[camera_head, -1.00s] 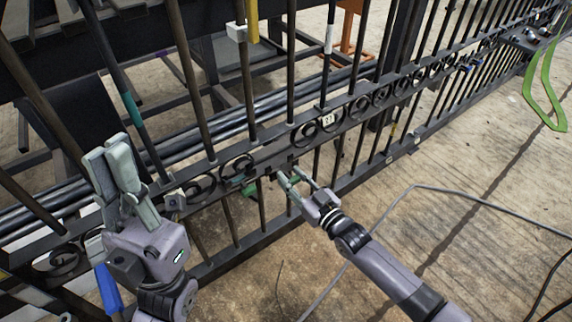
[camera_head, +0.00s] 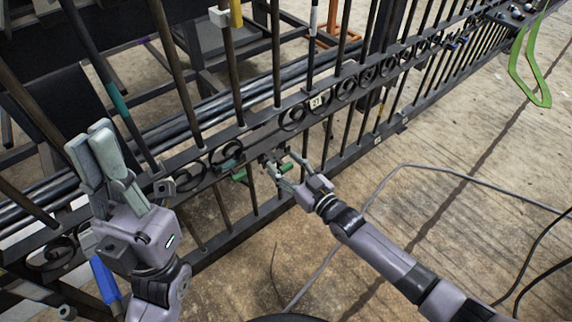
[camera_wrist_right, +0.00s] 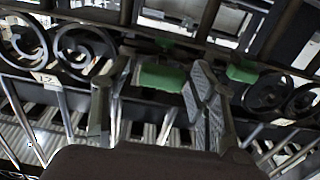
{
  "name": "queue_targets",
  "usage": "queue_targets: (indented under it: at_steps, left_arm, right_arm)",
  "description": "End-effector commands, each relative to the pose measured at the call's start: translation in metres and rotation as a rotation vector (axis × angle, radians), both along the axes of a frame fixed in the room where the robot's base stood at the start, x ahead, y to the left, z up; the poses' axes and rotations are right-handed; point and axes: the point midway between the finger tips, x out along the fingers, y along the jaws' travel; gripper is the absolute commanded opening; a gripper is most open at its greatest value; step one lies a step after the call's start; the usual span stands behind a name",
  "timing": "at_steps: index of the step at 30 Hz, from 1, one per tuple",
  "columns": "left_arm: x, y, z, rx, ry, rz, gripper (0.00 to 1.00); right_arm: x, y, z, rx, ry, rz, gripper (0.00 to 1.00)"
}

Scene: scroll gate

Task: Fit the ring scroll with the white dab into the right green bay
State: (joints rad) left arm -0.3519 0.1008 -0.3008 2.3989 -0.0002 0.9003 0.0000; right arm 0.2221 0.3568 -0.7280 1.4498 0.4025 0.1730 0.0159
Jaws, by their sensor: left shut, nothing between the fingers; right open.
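A dark metal gate with a band of ring scrolls crosses the head view. Two green pieces sit in a gap in that band: the left green bay (camera_head: 239,174) and the right green bay (camera_head: 286,167). My right gripper (camera_head: 281,163) is open at the right one. The right wrist view looks inverted; there the right green piece (camera_wrist_right: 163,77) shows between my fingers and the other (camera_wrist_right: 242,70) beyond one finger. I cannot tell if they touch. No scroll shows in the fingers. I cannot make out a white dab on any scroll. My left gripper (camera_head: 104,160) is shut, raised before the gate at left.
A white number tag (camera_head: 316,102) hangs on the scroll band right of the gap. Upright bars run above and below the band.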

Motion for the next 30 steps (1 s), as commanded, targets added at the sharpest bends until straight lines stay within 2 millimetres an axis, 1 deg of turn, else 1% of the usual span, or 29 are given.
queue_targets:
  at_steps: [4,7,15,18,21,24,30]
  left_arm:
    - [-0.001,0.001,0.002,-0.002,-0.007,0.002,0.00]
    - [0.000,0.001,0.002,-0.001,-0.005,0.001,0.00]
    - [0.000,0.000,0.001,-0.001,-0.003,0.001,0.00]
    - [0.000,0.000,0.001,-0.001,-0.003,0.001,0.00]
    - [0.000,0.000,0.001,-0.001,-0.003,0.001,0.00]
    - [0.000,0.000,0.001,-0.001,-0.003,0.001,0.00]
    - [0.000,0.000,0.001,-0.001,-0.003,0.001,0.00]
  right_arm:
    - [-0.005,-0.003,-0.001,0.000,0.001,0.000,0.53]
    - [-0.015,-0.011,-0.002,-0.001,0.003,0.000,0.53]
    - [-0.062,-0.045,-0.002,-0.002,0.003,0.000,0.53]
    - [-0.077,-0.055,-0.001,-0.002,0.002,0.001,0.53]
    - [-0.088,-0.064,-0.001,0.000,0.002,0.000,0.53]
    - [-0.094,-0.069,-0.001,-0.001,0.001,0.000,0.53]
    - [-0.097,-0.071,0.000,0.001,-0.001,0.000,0.53]
